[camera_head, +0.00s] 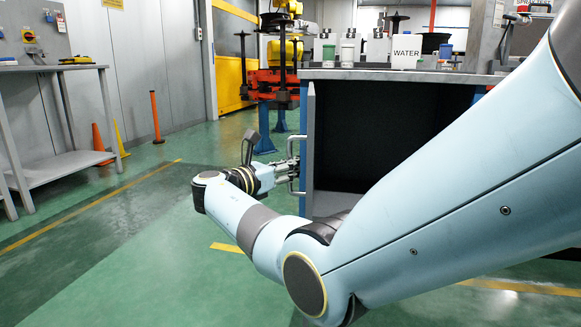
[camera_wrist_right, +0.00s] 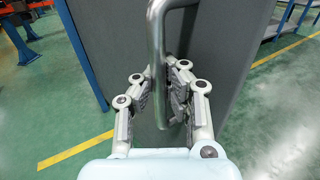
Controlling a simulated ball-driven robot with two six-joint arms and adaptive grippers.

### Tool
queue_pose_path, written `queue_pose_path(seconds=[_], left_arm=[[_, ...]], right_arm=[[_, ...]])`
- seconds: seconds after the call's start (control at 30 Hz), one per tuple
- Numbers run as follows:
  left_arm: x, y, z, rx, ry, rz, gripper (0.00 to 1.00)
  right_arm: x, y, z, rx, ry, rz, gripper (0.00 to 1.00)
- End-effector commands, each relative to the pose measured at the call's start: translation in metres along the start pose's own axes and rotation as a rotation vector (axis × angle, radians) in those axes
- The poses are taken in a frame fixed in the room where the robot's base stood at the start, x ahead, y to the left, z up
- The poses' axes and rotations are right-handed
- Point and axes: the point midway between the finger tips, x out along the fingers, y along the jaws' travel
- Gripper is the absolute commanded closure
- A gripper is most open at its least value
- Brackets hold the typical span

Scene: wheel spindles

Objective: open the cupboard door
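The cupboard under the worktop stands open; its dark inside (camera_head: 395,130) shows in the head view. The grey door (camera_head: 309,145) is swung out and seen nearly edge-on at the left of the opening. In the right wrist view the door's grey face (camera_wrist_right: 215,60) fills the middle. A metal bar handle (camera_wrist_right: 156,50) stands out from it; it also shows in the head view (camera_head: 300,178). My left gripper is not in view.
On the worktop (camera_head: 400,76) stand a WATER box (camera_head: 405,52) and several containers. A grey workbench (camera_head: 60,165) stands at the left, with an orange cone (camera_head: 98,143) and an orange post (camera_head: 156,117) by the wall. The green floor left of the door is clear.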

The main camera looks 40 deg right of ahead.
Motion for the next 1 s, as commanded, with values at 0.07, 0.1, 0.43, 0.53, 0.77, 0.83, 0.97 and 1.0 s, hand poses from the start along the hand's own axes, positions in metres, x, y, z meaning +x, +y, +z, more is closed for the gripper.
queue_pose_path(seconds=[0.07,0.1,0.43,0.53,0.77,0.83,0.97,1.0], left_arm=[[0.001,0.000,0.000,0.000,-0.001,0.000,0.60],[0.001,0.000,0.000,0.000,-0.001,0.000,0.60],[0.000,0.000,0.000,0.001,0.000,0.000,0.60],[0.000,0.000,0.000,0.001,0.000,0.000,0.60],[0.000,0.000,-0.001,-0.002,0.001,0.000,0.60],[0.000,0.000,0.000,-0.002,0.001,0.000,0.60],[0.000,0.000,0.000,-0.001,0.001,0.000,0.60],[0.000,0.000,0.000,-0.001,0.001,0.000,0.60]], right_arm=[[-0.005,-0.003,-0.009,-0.009,0.014,-0.004,1.00],[-0.005,-0.003,-0.009,-0.009,0.014,-0.004,1.00],[-0.003,-0.002,-0.005,-0.005,0.009,-0.002,0.64],[-0.002,-0.001,-0.004,-0.003,0.007,-0.002,0.64],[-0.008,-0.001,-0.003,-0.002,0.007,-0.001,0.64],[-0.017,-0.001,-0.004,-0.003,0.008,-0.001,0.64],[-0.044,0.000,-0.004,-0.003,0.010,0.001,0.64],[-0.053,0.000,-0.003,-0.002,0.009,0.000,0.64]])
